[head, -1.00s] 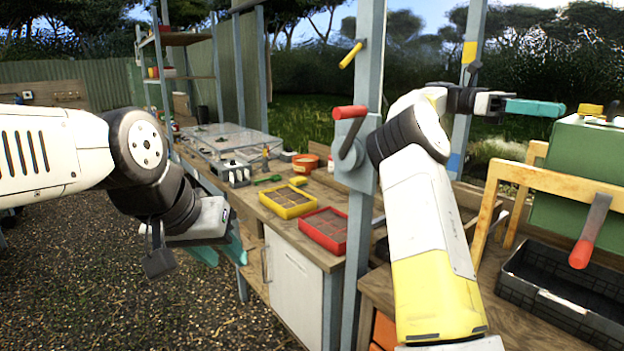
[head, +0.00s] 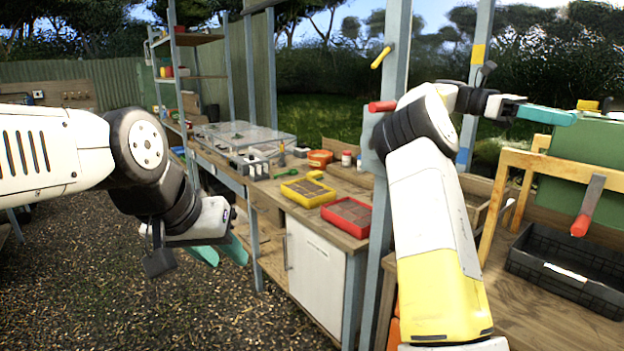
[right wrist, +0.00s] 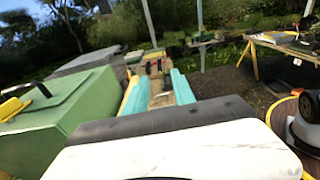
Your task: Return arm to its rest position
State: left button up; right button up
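My right arm stretches up and forward in the head view. Its gripper (head: 545,115) points right, with teal fingers by the top of a green box (head: 590,165); whether they touch cannot be told from here. In the right wrist view the two teal fingers (right wrist: 158,88) are apart with nothing between them, and the green box (right wrist: 65,110) is to their left. My left arm comes in from the left, low and bent. Its gripper (head: 220,253) hangs over the gravel beside the bench, teal fingers apart and empty.
A grey-blue post (head: 390,90) stands close behind my right arm. The long bench (head: 340,250) holds a yellow tray (head: 307,192), a red tray (head: 347,215) and a clear-lidded case (head: 240,138). A black crate (head: 572,268) and wooden frame (head: 560,166) stand at right. Gravel at lower left is open.

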jog(key=s+d+f+t+y, duration=0.2)
jog(key=s+d+f+t, duration=0.25)
jog(key=f, duration=0.35)
jog(key=s+a+f+m+t+y, duration=0.1)
jog(key=s+a+f+t+y, duration=0.1)
jog(key=a+f+t+y, duration=0.45)
jog(key=s+a+f+m+t+y, duration=0.1)
jog(key=s+a+m+t, duration=0.1)
jog(key=a, duration=0.9)
jog(key=s+a+f+m+t+y, duration=0.1)
jog(key=s+a+f+m+t, duration=0.1)
jog(key=a, duration=0.9)
jog(key=s+a+f+m+t+y, duration=0.2)
jog(key=s+a+t, duration=0.2)
jog(key=a, duration=0.7)
jog(key=shift+s+f+t, duration=0.15)
jog(key=shift+s+t, duration=0.15)
jog(key=shift+s, duration=0.45)
